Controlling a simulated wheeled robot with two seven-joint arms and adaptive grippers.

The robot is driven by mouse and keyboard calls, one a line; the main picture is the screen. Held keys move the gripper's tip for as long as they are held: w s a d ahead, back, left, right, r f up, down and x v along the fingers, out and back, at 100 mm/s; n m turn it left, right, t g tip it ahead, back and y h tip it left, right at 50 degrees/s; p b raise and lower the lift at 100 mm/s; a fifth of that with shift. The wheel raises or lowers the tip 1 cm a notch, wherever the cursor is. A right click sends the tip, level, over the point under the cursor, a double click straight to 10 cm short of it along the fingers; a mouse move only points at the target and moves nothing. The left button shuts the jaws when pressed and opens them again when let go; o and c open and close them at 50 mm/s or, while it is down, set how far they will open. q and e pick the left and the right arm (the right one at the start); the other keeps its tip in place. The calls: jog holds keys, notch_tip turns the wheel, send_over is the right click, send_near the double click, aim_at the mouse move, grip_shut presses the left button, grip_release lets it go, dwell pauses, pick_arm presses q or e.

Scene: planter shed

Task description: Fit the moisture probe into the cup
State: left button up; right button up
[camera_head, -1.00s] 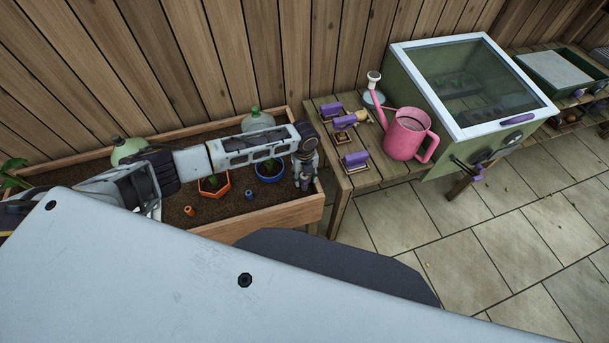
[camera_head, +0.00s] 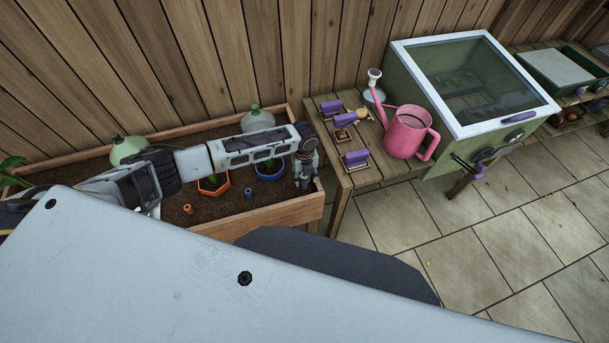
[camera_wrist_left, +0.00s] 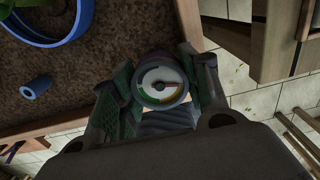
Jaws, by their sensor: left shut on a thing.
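My left gripper (camera_head: 304,184) hangs over the right end of the soil planter in the head view. In the left wrist view my left gripper (camera_wrist_left: 158,95) is shut on the moisture probe (camera_wrist_left: 161,80), a dark body with a round white dial facing the camera. The probe's lower end is hidden. A small blue cup (camera_head: 249,194) stands in the soil to the left of the gripper; it also shows at the left of the left wrist view (camera_wrist_left: 36,87), apart from the probe. A small orange cup (camera_head: 189,209) stands farther left. My right gripper is not in view.
The wooden planter (camera_head: 270,216) has a raised rim. A blue ring with a plant (camera_head: 271,172) and an orange ring (camera_head: 213,186) lie near the cups. Bare soil lies between. A wooden table with purple-handled tools and a pink watering can (camera_head: 407,134) stands right.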

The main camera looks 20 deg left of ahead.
pick_arm(q)
jog(key=o, duration=1.1)
jog(key=shift+c, duration=0.2)
jog(key=shift+r, duration=0.15)
notch_tip(320, 180, up, 12)
jog(key=shift+s+f, duration=0.1)
jog(key=shift+f, duration=0.1)
dwell(0.4)
